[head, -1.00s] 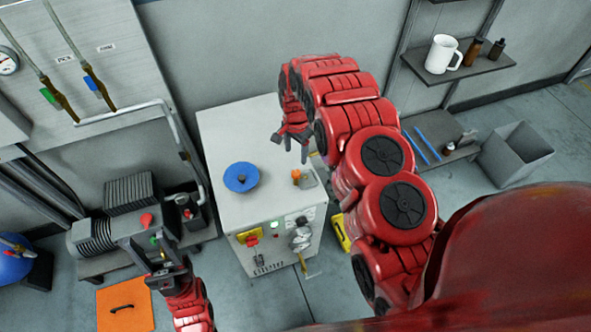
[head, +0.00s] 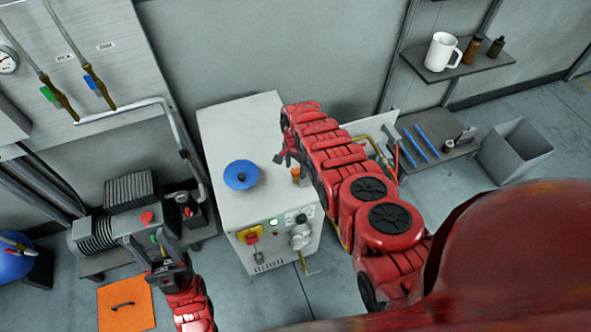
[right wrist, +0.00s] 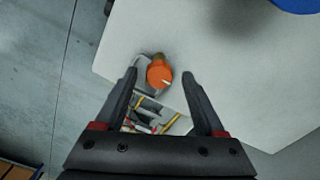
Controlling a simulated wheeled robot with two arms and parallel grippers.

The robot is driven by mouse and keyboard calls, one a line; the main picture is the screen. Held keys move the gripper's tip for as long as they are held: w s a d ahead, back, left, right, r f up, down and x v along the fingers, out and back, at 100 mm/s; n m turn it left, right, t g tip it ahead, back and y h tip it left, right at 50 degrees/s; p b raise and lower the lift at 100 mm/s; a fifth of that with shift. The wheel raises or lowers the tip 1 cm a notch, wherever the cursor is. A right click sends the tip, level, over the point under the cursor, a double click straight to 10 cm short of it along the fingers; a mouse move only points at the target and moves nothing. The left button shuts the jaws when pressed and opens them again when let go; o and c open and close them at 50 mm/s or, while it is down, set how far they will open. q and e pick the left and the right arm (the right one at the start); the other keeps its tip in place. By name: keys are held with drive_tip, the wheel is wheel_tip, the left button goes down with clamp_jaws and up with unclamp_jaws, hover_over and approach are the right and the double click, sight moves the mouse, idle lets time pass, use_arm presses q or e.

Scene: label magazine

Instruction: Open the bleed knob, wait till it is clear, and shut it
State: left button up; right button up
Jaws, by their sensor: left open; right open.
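The bleed knob looks to be the small orange knob (right wrist: 160,74) with a white mark, on a brass stem at the edge of the white cabinet top (head: 225,125). In the head view the orange knob (head: 296,174) shows just beside my right gripper (head: 284,160). In the right wrist view my right gripper (right wrist: 160,78) is open, with the knob between its fingertips and no clear contact. A small clear cup or tray under the knob is partly hidden. My left gripper (head: 160,255) is open at the lower left, near the grey pump unit.
A blue round handwheel or reel (head: 241,175) lies on the cabinet top. The cabinet front carries a red and yellow switch (head: 249,235), a lit green lamp (head: 273,222) and a gauge or valve (head: 300,235). A grey bin (head: 515,152) stands at right.

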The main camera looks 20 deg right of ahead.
drive_tip(key=shift+f, duration=0.1)
clamp_jaws()
idle(0.4)
